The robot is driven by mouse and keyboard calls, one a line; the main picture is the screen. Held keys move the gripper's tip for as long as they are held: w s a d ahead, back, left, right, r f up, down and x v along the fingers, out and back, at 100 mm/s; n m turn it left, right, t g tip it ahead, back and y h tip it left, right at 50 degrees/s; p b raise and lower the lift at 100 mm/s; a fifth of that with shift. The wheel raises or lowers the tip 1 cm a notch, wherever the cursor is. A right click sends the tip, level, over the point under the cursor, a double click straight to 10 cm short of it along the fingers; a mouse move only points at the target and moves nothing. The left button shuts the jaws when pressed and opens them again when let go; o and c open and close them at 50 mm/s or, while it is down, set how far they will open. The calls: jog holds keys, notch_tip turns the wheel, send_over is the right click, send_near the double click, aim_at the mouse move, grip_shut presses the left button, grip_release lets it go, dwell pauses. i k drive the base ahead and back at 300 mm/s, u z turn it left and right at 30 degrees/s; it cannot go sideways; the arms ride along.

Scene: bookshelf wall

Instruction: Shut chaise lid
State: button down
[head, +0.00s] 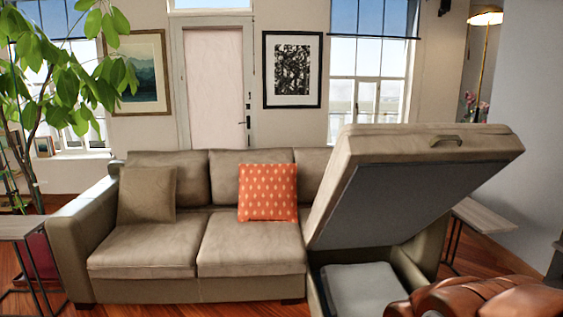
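The chaise lid (425,150) is a thick taupe cushion at the right end of the sofa. It is raised and tilted, with its front edge high and its dark underside (385,200) showing. My gripper is not in view.
The taupe sofa (200,287) holds a beige pillow (147,195) and an orange patterned pillow (267,192). A brown leather piece (470,298) fills the lower right near the chaise. A side table (490,215) stands behind at right. A plant (62,75) and another side table (22,227) are at left.

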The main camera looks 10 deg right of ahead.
aim_at(379, 189)
jog(key=u, duration=0.45)
jog(key=i, duration=2.65)
jog(key=z, duration=0.85)
